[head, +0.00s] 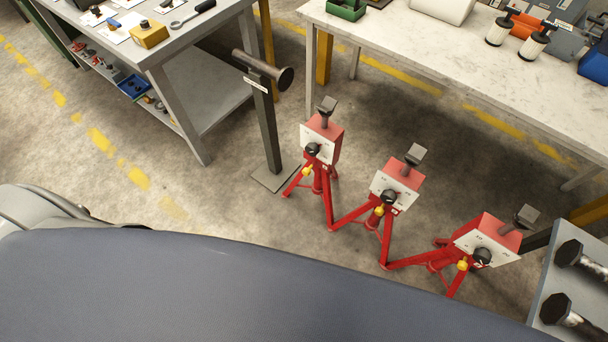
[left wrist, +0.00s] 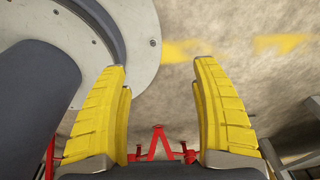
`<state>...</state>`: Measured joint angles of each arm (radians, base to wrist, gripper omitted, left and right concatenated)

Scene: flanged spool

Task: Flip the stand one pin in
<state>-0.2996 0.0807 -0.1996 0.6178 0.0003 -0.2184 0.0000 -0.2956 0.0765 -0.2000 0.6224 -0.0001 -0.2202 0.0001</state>
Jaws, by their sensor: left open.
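Three red stands are on the floor in the head view: a left one (head: 323,140), a middle one (head: 396,185) and a right one (head: 487,238). Each has a white front plate with a black knob, a grey block on a dark post on top, and a small yellow part below the plate. I cannot tell which is stand one or how its pin sits. My left gripper (left wrist: 161,66) is open and empty in the left wrist view, above the floor. Red legs (left wrist: 159,142) show beyond its lower part. Neither gripper shows in the head view.
A dark post (head: 268,125) carries a flanged bar (head: 264,71) left of the stands. A grey rack (head: 558,265) with dark flanged pieces stands at right. A workbench (head: 165,50) is at upper left, a pale table (head: 440,45) at upper right. Left floor is open.

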